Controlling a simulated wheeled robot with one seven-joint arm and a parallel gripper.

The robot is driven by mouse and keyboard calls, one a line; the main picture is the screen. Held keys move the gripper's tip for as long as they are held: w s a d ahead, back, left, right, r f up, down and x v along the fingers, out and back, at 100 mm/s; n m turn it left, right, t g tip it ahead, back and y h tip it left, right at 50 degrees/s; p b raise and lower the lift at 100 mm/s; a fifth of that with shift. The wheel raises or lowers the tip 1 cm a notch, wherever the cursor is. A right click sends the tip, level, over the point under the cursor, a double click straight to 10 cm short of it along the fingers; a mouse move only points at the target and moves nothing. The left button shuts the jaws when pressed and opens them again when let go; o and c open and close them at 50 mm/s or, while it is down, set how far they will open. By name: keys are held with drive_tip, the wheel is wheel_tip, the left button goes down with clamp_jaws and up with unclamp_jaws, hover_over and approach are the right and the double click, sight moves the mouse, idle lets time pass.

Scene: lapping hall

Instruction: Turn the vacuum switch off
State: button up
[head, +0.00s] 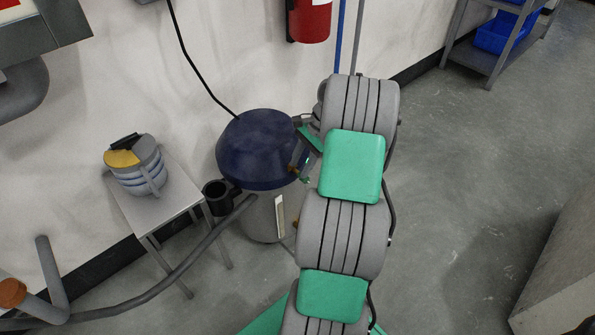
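The vacuum (262,150) stands on the floor by the wall, with a dark blue domed lid and a grey drum (259,215). A black cord runs up from its lid. I cannot make out the vacuum switch; the right side of the lid is partly covered by my arm. My gripper (302,170) is at the right side of the lid, mostly hidden behind my arm's grey and green links. Small green, dark and orange-brown parts show there. I cannot tell whether it touches the vacuum or whether its fingers are apart.
A small grey table (158,205) with a stack of round items (136,165) stands left of the vacuum. A grey hose (190,260) runs from the vacuum to the lower left. A red extinguisher (310,18) hangs on the wall. A shelf with blue bins (495,33) stands upper right.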

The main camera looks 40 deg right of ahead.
drive_tip(key=shift+s+d+f+m, duration=0.3)
drive_tip(key=shift+d+f+m, duration=0.1)
drive_tip(key=shift+d+f, duration=0.35)
drive_tip(key=b+x, duration=0.3)
drive_tip(key=x, duration=0.4)
drive_tip(key=shift+a, duration=0.1)
drive_tip(key=shift+c, duration=0.5)
clamp_jaws()
